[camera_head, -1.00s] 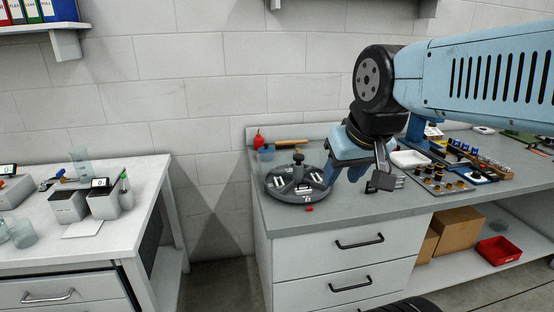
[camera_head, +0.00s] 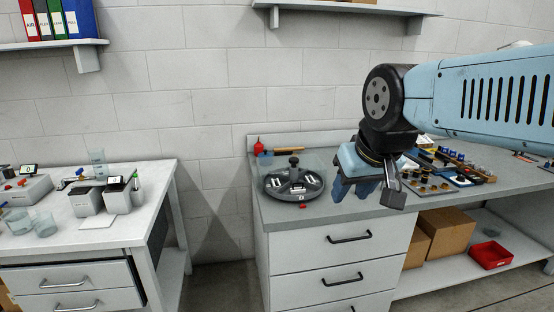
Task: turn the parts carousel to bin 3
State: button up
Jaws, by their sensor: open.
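The parts carousel (camera_head: 281,190) is a round dark grey tray with a black centre knob (camera_head: 294,161) and several compartments holding pale parts. It sits near the left end of the grey workbench. A small pale label shows on its front rim; its number is too small to tell. My arm hides part of the bench behind the gripper.
A small red marker (camera_head: 302,206) lies in front of the carousel. Trays of small parts (camera_head: 428,182) lie right of my arm. A white bench (camera_head: 140,228) stands left across a gap.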

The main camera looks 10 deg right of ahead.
aim_at(278, 184)
jog(key=z, duration=0.15)
jog(key=i, duration=0.95)
jog(key=u, duration=0.1)
